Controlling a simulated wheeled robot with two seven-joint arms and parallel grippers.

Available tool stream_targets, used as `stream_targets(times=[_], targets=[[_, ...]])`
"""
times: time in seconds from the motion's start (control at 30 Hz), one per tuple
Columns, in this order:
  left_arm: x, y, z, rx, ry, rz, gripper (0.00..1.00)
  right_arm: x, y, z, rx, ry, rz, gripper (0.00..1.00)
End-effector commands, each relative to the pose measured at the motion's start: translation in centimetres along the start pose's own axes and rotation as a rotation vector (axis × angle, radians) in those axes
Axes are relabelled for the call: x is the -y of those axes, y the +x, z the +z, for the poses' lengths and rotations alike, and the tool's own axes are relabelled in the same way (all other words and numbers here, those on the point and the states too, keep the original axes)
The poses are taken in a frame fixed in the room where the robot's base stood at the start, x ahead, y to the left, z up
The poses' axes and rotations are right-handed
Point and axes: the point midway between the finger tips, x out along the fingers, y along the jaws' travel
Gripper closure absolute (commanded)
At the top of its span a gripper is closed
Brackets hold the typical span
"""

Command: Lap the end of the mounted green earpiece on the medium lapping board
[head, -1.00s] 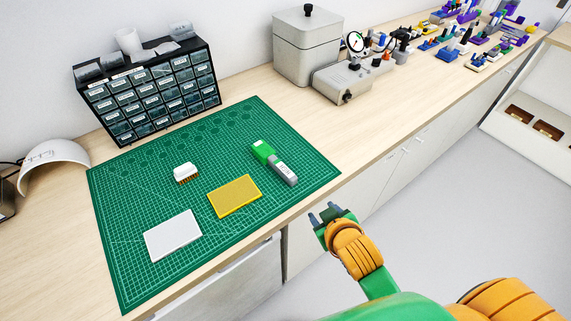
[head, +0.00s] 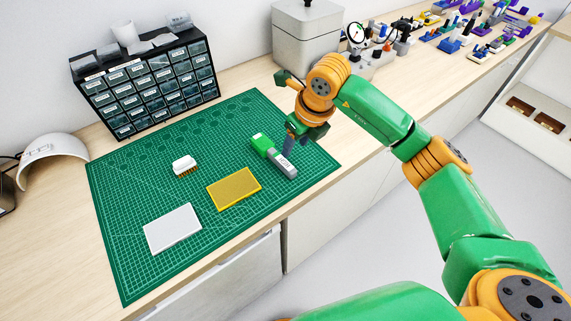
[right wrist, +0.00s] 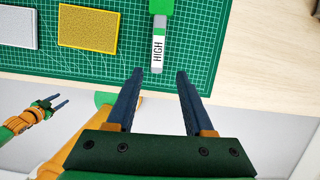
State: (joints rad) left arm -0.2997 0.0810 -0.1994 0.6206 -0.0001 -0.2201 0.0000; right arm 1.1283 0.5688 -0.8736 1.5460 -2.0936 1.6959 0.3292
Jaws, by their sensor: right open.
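The green earpiece (head: 262,144) is on the end of a grey holder (head: 287,170), which lies on the green cutting mat. In the right wrist view the holder (right wrist: 158,52) shows a label reading HIGH, and the green piece (right wrist: 160,6) is cut by the top edge. A yellow board (head: 234,188) and a pale grey board (head: 172,229) lie flat to its left; no grade marking is legible. My right gripper (right wrist: 160,72) is open and empty, its fingers either side of the holder's near end in view. My left gripper (right wrist: 53,104) shows small, its fingers apart.
A white brush (head: 184,164) lies on the cutting mat (head: 120,255). A drawer cabinet (head: 150,85) stands behind the mat. A grey box (head: 305,42) and a dial gauge (head: 356,35) stand behind my right arm. The mat's front left is clear.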

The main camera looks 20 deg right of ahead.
Motion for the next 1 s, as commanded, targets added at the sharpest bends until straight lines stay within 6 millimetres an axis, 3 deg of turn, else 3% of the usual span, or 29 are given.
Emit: stream_targets(times=[0.3, 0.5, 0.9, 1.0], targets=[[-0.1, 4.8, 0.5, 0.000, 0.000, 0.001, 0.50, -0.2, 6.4, -0.3, -0.001, -0.002, 0.004, 0.47], [-0.2, 7.2, 0.7, 0.000, 0.000, 0.001, 0.50, -0.2, 9.3, -0.2, 0.001, -0.003, 0.003, 0.47], [-0.2, 7.6, 0.7, 0.001, 0.000, 0.002, 0.50, -0.2, 9.8, 0.0, 0.001, -0.004, 0.005, 0.47], [-0.2, 7.6, 0.7, 0.001, 0.000, 0.002, 0.50, -0.2, 9.8, 0.0, 0.001, -0.004, 0.005, 0.58]])
